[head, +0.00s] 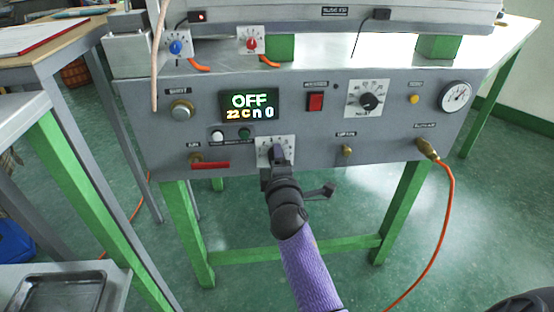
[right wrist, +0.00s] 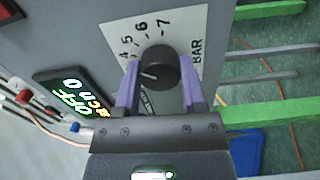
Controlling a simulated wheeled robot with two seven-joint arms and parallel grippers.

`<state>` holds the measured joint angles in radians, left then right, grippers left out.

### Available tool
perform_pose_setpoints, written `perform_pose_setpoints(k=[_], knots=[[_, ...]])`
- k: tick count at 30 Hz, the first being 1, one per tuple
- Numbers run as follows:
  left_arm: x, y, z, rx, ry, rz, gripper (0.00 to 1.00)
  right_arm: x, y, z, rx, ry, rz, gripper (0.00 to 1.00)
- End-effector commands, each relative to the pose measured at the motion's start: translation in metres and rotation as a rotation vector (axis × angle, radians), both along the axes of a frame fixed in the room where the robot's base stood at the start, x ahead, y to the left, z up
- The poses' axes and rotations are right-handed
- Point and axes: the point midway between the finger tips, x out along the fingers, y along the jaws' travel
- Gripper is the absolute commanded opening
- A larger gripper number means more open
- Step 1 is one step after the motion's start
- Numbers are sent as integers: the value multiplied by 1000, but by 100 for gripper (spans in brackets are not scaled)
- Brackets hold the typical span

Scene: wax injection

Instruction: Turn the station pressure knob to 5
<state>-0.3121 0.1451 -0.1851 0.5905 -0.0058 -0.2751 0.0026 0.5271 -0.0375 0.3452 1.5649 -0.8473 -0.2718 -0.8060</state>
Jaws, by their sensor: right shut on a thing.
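The station pressure knob (right wrist: 158,68) is a round dark knob with a white pointer line. It sits on a white dial plate (right wrist: 186,32) marked up to 7 and BAR. In the right wrist view the pointer aims left, near the low-number side of the visible marks; its exact reading is hard to tell. My right gripper (right wrist: 160,92) has its two purple fingers on either side of the knob, shut on it. In the head view the right gripper (head: 277,155) covers most of the knob and its dial plate (head: 262,143). My left gripper is not in view.
The grey station panel (head: 330,135) carries a display (head: 249,105) reading OFF and 22C, a red switch (head: 315,101), another dial knob (head: 369,101), a gauge (head: 456,96) and a brass fitting with an orange hose (head: 428,148). A red-handled valve (head: 210,165) is left of the gripper.

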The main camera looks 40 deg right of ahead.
Motion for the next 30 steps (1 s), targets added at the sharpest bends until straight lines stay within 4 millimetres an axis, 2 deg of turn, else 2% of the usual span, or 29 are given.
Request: perform_pose_setpoints(k=[13,26,27,30], knots=[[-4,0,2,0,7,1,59,0,0,-2,120,-66,-1,0],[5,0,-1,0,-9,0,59,0,0,-2,127,-69,-1,0],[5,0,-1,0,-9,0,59,0,0,-2,127,-69,-1,56],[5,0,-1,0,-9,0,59,0,0,-2,126,-70,-1,77]])
